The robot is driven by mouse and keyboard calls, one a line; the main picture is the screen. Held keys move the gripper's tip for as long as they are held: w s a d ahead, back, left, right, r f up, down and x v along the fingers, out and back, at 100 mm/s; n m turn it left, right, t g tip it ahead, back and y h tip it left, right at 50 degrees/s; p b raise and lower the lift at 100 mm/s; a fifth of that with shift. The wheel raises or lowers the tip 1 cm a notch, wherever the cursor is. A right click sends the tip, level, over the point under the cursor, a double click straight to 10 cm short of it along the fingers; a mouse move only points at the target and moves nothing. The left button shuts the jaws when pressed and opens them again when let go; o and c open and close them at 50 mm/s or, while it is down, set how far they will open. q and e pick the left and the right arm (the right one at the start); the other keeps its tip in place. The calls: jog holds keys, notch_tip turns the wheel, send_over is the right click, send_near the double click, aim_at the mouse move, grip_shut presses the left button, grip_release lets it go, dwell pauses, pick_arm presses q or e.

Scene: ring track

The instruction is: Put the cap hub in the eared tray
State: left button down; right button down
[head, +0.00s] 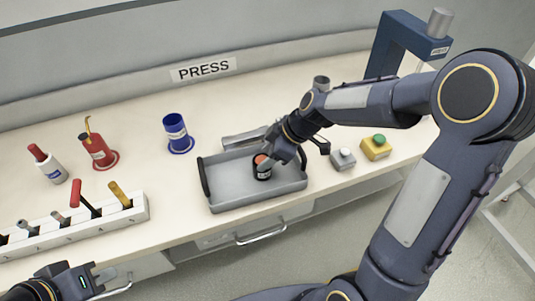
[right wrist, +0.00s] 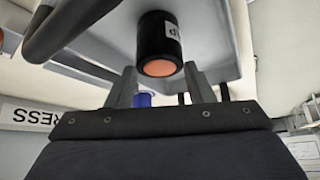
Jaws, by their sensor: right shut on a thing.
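The cap hub (head: 262,171) is a small black cylinder with an orange end and a white label. In the head view it is within the outline of the eared tray, and it also shows in the right wrist view (right wrist: 160,42). The eared tray (head: 232,200) is grey with a black handle at each end. My right gripper (head: 268,158) is over the tray, shut on the cap hub, whose sides lie between its fingertips. I cannot tell whether the hub touches the tray floor. My left gripper (head: 98,280) is at the bottom left, away from the tray, its jaws unclear.
A white rack (head: 135,210) with several tools stands left of the tray. Behind are a blue cup (head: 176,128), a red container (head: 98,152) and a white bottle (head: 53,171).

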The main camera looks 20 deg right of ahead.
jog(key=shift+f, duration=0.15)
jog(key=c, duration=0.7)
grip_release()
jog(key=shift+o, duration=0.2)
